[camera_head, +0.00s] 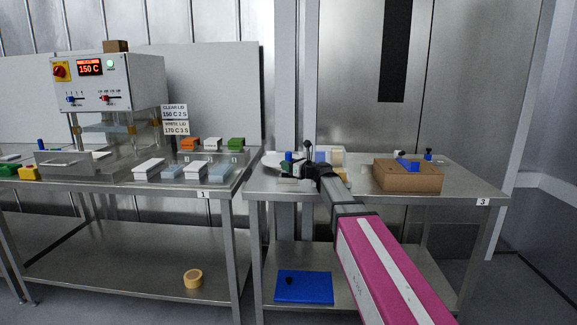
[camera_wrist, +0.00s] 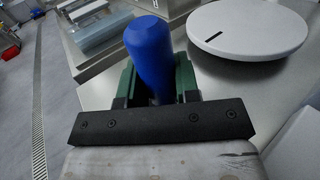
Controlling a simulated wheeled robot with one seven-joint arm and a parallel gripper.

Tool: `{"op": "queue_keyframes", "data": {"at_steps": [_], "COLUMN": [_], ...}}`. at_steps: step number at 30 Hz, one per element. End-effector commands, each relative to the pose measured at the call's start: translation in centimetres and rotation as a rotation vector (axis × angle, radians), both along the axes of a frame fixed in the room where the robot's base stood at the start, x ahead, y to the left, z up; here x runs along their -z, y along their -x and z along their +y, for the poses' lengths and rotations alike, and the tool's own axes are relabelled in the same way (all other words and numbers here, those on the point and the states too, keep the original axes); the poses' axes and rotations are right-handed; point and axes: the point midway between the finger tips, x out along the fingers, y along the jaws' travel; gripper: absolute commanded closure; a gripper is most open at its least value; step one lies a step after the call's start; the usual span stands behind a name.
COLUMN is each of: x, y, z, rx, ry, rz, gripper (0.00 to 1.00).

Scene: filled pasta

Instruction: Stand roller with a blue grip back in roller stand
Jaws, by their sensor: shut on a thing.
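The roller's blue grip (camera_wrist: 150,52) stands up between the green fingers of my gripper (camera_wrist: 153,85) in the wrist view. My gripper is shut on it. In the head view my gripper (camera_head: 299,168) is at the left part of the right table, with the small blue grip (camera_head: 289,157) at its tip. The roller's lower end is hidden behind the gripper's dark crossbar in the wrist view. I cannot clearly make out the roller stand in either view.
A white round disc (camera_wrist: 247,27) lies close to the right of the grip. A cardboard box (camera_head: 407,179) with a blue item on it stands on the right table (camera_head: 462,189). The left table (camera_head: 110,184) holds a sealing machine (camera_head: 115,85) and several small boxes.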

Motion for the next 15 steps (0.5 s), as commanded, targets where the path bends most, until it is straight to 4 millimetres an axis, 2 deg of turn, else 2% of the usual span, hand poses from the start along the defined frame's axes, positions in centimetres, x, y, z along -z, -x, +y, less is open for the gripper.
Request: {"op": "queue_keyframes", "data": {"at_steps": [3, 4, 6, 15], "x": [0.17, 0.23, 0.19, 0.11], "y": [0.00, 0.00, 0.00, 0.00], "z": [0.00, 0.00, 0.00, 0.00], "rx": [0.000, 0.000, 0.000, 0.000], "ry": [-0.001, 0.000, 0.000, 0.000], "rz": [0.001, 0.000, 0.000, 0.000], "gripper": [0.94, 0.67, 0.45, 0.45]}}
